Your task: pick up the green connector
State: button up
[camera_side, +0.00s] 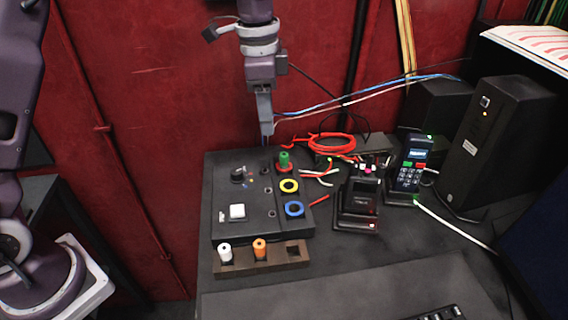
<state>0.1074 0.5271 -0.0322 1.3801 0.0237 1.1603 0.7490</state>
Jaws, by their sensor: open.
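The green connector (284,159) stands upright in the red ring (285,169) near the far right corner of the black panel box (238,196). My gripper (267,138) points down, open and empty, above the far edge of the box. In the picture it is above and a little left of the green connector, apart from it. The gap between the fingers is small in this view.
A yellow ring (289,186), a blue ring (294,209) and a white button (237,211) are on the box. A rack (275,263) in front holds a white connector (225,251) and an orange connector (260,248).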

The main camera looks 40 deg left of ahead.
jog(key=m, duration=0.2)
send_over(284, 154)
jog(key=shift+g, duration=0.4)
jog(key=f, duration=0.6)
jog(key=shift+s+d+f, duration=0.25)
jog(key=shift+s, duration=0.1)
jog(key=f, duration=0.6)
jog(key=shift+w+a+f, duration=0.25)
jog(key=shift+w, duration=0.1)
jog(key=shift+c, duration=0.4)
grip_shut()
